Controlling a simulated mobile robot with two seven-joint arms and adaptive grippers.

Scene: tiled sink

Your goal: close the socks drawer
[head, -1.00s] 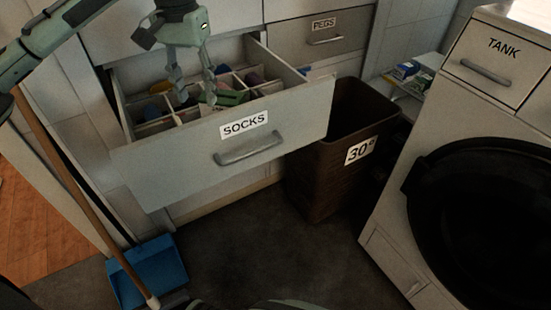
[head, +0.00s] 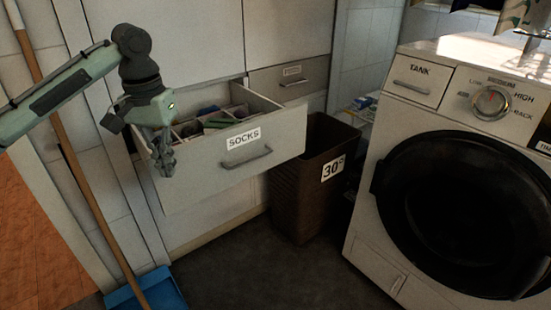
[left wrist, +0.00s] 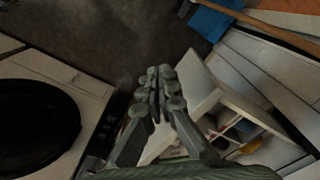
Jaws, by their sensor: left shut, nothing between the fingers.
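The socks drawer (head: 225,172) stands pulled out of the cabinet, with a SOCKS label and a grey bar handle (head: 246,158) on its front. Inside are dividers and several coloured items, partly hidden by my arm. My left gripper (head: 166,168) is shut and empty, at the left end of the drawer front, pointing down. In the left wrist view the closed fingers (left wrist: 157,85) overlap the drawer front (left wrist: 199,88); I cannot tell if they touch it. My right gripper is not in view.
A brown bin (head: 308,180) marked 30° stands right of the drawer. A washing machine (head: 455,180) is further right. A broom handle (head: 75,150) and blue dustpan (head: 150,290) are at the left. A PEGS drawer (head: 291,82) behind is shut. The dark floor in front is clear.

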